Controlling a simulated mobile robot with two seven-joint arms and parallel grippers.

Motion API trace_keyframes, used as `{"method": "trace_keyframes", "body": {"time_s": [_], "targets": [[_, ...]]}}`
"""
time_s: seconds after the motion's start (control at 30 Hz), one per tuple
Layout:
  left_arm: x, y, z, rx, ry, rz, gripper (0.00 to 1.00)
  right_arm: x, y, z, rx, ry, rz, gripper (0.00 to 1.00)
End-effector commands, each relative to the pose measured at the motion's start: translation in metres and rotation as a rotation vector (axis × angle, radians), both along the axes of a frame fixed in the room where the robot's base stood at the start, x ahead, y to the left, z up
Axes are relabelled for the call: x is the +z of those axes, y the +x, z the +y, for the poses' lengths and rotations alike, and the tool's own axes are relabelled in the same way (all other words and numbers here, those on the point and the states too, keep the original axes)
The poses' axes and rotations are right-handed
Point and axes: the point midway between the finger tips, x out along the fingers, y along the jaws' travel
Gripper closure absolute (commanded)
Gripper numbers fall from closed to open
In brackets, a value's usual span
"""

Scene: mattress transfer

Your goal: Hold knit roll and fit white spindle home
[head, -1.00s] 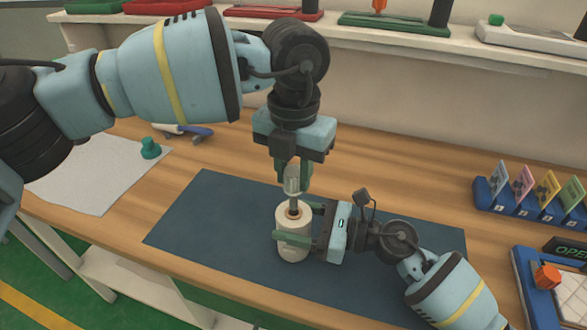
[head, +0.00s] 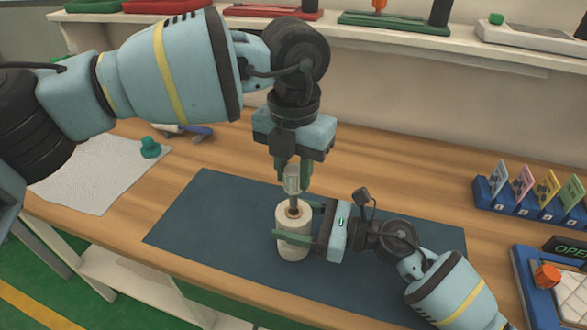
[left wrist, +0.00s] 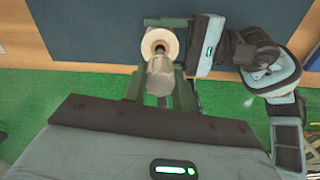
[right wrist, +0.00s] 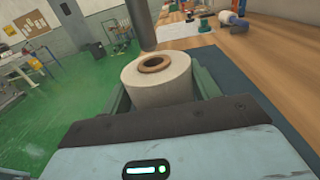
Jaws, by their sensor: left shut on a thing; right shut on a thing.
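The pale knit roll (head: 292,226) stands upright on the dark mat, with a brown-rimmed core hole on top. My right gripper (head: 297,222) is shut on it from the right, one finger on each side. My left gripper (head: 292,180) points down above the roll, shut on the pale grey-white spindle (head: 294,204). The spindle hangs about upright, its lower end close to the core hole. In the right wrist view, the spindle (right wrist: 147,22) appears just above and beyond the roll's ring (right wrist: 155,63).
The dark blue mat (head: 210,225) is mostly clear on the left. A white cloth (head: 92,172) and a teal knob (head: 150,147) lie further left. A blue card rack (head: 530,205) and a blue tray (head: 525,285) stand at right. A shelf runs along the back.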

Motion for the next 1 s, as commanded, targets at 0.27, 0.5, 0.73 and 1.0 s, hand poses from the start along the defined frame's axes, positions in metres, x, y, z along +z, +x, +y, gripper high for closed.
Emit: {"method": "trace_keyframes", "body": {"time_s": [0.27, 0.5, 0.73, 1.0], "targets": [[0.000, 0.000, 0.000, 0.000, 0.000, 0.000, 0.99, 0.001, 0.000, 0.000, 0.000, 0.001, 0.000, 0.59], [-0.005, 0.000, 0.000, 0.000, 0.000, 0.000, 0.99, 0.001, 0.000, 0.000, 0.000, 0.001, 0.000, 0.59], [-0.011, 0.000, 0.000, 0.000, 0.000, 0.000, 0.99, 0.001, 0.000, 0.000, 0.000, 0.001, 0.000, 0.59], [-0.016, 0.000, 0.000, 0.000, -0.001, 0.000, 0.99, 0.001, 0.000, 0.000, 0.000, 0.001, 0.000, 0.59]]}}
